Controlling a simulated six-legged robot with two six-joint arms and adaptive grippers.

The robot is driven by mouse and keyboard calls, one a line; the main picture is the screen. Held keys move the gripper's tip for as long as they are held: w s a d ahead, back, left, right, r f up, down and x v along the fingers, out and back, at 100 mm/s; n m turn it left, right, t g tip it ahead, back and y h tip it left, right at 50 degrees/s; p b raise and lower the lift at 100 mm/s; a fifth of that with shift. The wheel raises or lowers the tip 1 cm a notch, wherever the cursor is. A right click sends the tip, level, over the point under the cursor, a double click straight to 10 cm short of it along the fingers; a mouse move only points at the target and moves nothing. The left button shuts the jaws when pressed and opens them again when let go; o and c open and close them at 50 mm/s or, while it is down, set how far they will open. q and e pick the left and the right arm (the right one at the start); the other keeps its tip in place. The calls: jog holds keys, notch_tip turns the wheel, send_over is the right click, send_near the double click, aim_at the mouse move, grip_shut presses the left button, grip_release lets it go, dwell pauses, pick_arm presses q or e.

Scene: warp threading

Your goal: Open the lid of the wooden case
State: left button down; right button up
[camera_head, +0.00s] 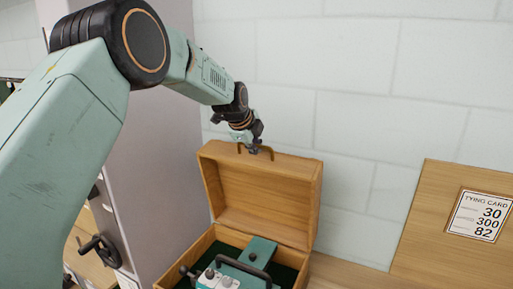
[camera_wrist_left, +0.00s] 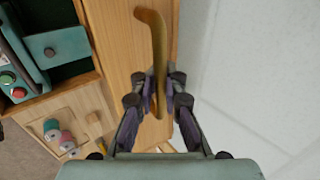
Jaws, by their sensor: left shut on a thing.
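The wooden case (camera_head: 205,243) stands against the wall with its lid (camera_head: 262,196) raised to about upright. A curved brass-coloured handle (camera_wrist_left: 152,30) is fixed to the lid's edge. My left gripper (camera_head: 254,148) is at the top edge of the lid, shut on the handle. In the left wrist view my left gripper's fingers (camera_wrist_left: 160,90) close on either side of the handle. Inside the case is a green device (camera_head: 258,252) with a dark handle, on a dark lining; it also shows in the left wrist view (camera_wrist_left: 52,48). My right gripper is not in view.
A wooden board (camera_head: 440,215) with a tying card (camera_head: 479,215) stands to the right. A grey cabinet or column (camera_head: 150,150) rises close to the left of the case. Several coloured spools (camera_wrist_left: 52,128) lie below in the left wrist view.

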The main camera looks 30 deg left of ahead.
pick_arm(q)
jog(key=shift+w+a+r, duration=0.1)
jog(key=shift+w+r, duration=0.15)
jog(key=shift+r, duration=0.1)
dwell(0.3)
jog(key=c, duration=1.8)
grip_release()
jog(key=o, duration=0.4)
jog(key=shift+s, duration=0.4)
jog(key=shift+f, duration=0.1)
jog(key=shift+w+f, duration=0.15)
jog(key=shift+f, duration=0.05)
jog(key=shift+r, duration=0.2)
